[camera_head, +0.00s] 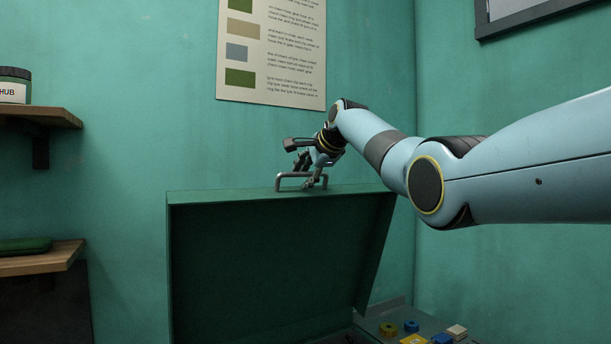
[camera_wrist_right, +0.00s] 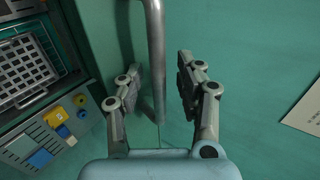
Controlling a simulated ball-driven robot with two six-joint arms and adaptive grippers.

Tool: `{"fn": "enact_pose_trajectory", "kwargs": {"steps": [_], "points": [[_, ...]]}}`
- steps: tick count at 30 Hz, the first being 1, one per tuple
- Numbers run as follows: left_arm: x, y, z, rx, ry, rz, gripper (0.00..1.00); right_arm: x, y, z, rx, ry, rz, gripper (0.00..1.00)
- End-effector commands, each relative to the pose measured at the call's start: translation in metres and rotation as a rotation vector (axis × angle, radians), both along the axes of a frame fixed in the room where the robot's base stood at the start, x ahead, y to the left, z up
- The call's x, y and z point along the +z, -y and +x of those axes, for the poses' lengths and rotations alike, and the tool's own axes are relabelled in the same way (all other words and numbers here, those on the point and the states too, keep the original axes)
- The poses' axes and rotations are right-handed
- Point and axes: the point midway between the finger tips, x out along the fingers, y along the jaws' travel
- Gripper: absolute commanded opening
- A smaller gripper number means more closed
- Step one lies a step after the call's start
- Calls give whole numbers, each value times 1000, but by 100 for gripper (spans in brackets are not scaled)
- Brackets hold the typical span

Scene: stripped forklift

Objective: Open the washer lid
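The washer lid (camera_head: 270,255) is a dark green panel that stands raised, its inner side facing me. A grey bar handle (camera_head: 292,176) sits on its top edge. My right gripper (camera_head: 312,172) is at the right end of this handle. In the right wrist view the handle (camera_wrist_right: 155,60) runs between the two fingers of the open right gripper (camera_wrist_right: 160,85), with gaps on both sides. The washer's inside is mostly hidden in the head view; a wire basket (camera_wrist_right: 25,70) shows in the right wrist view. My left gripper is not in view.
A washer panel with yellow and blue knobs (camera_head: 388,329) lies below right of the lid. Wooden shelves (camera_head: 40,262) with a jar (camera_head: 14,86) are on the left. A poster (camera_head: 272,50) hangs on the green wall behind the lid.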

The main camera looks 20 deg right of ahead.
Motion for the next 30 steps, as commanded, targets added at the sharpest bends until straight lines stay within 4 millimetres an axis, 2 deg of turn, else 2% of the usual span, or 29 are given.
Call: {"fn": "enact_pose_trajectory", "kwargs": {"steps": [8,24,30], "points": [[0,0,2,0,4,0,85,6,2,-10,-1,1,0,36],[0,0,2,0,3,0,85,58,8,-88,-1,1,0,36],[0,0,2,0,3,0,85,65,9,-99,-1,-1,0,36]]}}
